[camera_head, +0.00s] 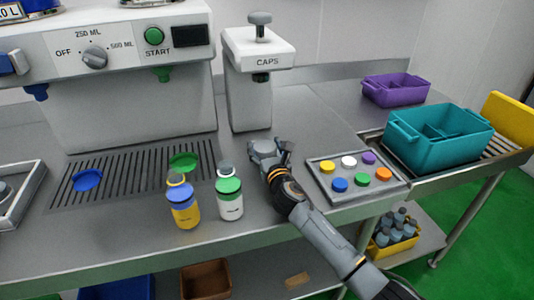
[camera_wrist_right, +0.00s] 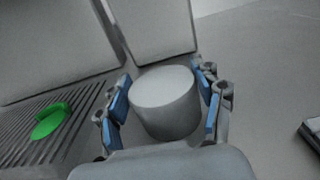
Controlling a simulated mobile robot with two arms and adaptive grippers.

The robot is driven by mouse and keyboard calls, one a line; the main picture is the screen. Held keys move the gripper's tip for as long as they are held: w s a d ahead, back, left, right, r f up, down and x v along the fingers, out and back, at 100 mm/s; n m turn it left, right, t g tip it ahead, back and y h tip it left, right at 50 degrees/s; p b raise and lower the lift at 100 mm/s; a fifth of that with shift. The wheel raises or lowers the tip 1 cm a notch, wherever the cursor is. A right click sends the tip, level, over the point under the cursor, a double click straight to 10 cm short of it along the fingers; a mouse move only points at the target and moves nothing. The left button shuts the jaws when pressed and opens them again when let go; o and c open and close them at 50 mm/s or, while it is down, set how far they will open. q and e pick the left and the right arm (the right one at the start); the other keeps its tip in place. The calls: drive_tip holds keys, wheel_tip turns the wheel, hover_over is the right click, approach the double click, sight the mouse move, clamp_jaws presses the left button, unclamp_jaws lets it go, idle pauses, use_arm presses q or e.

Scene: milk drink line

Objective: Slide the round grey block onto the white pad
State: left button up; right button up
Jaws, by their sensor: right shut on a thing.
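The round grey block (camera_head: 262,147) stands upright on the grey counter, in front of the caps dispenser. It fills the middle of the right wrist view (camera_wrist_right: 165,103). The gripper hides part of the block in the head view. I cannot pick out a white pad in either view. My left gripper is not in view.
A blue-and-yellow bottle (camera_head: 184,205) and a green-and-white bottle (camera_head: 229,198) stand left of my right arm. A tray (camera_head: 327,172) of coloured caps lies to the right. The caps dispenser (camera_head: 256,85) stands close behind the block. Bare counter lies between dispenser and tray.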

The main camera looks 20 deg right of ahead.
sight(263, 141)
drive_tip(key=shift+w+b, duration=0.4)
drive_tip(key=shift+w, duration=1.1)
drive_tip(key=shift+w, duration=0.1)
drive_tip(key=shift+w+b, duration=0.35)
drive_tip(key=shift+w, duration=0.35)
drive_tip(key=o, duration=1.4)
drive_tip(key=shift+s, duration=0.15)
